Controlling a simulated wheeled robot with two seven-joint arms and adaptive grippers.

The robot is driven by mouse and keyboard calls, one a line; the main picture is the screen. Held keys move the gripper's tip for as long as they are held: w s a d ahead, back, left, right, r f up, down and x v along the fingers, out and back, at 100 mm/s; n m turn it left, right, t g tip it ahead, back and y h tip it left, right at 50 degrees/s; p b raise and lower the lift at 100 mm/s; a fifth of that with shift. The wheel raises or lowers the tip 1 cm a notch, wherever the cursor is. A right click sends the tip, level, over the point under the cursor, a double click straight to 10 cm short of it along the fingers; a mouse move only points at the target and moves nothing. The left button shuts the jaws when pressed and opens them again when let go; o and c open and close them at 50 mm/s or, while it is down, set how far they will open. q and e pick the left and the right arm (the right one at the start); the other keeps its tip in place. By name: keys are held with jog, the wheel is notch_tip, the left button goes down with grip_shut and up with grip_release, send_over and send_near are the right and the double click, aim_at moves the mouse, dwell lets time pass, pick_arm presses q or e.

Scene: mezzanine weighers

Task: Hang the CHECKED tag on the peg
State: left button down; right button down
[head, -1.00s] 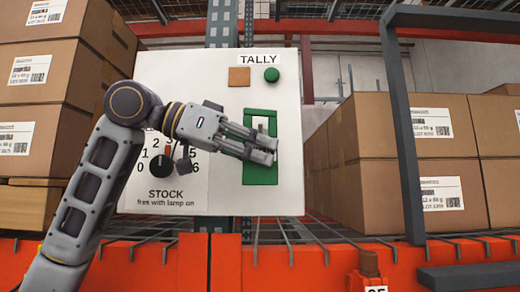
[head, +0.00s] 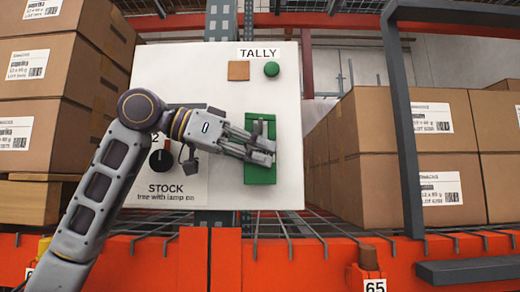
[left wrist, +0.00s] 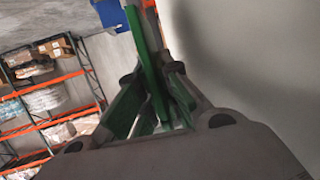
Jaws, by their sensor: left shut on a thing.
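My left gripper (head: 264,149) is in front of the white board, at a green frame-like piece (head: 261,175) below the word TALLY. Its fingers are shut on part of the green piece and cover its middle. In the left wrist view, green strips (left wrist: 148,70) stand between and beside the fingers. No tag with the word CHECKED can be made out. A short brown peg-like piece (head: 368,257) stands at the orange beam above a label reading 65; I cannot tell if it is the task's peg. My right gripper is not in view.
The white board (head: 165,75) carries a brown square (head: 238,70), a round green button or lamp (head: 272,69) and a black dial (head: 160,160) marked STOCK, partly behind my arm. Carton stacks flank it (head: 60,110). A grey post (head: 402,130) stands right of the board.

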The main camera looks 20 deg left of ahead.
aim_at(260, 210)
pick_arm(q)
jog(key=shift+w+f, duration=0.25)
jog(key=shift+f, duration=0.15)
dwell(0.5)
jog(key=c, duration=1.5)
grip_release()
jog(key=shift+c, duration=0.2)
jog(key=shift+f, duration=0.25)
jog(key=shift+f+b, duration=3.45)
jog(key=shift+f, duration=1.35)
jog(key=shift+s, duration=0.1)
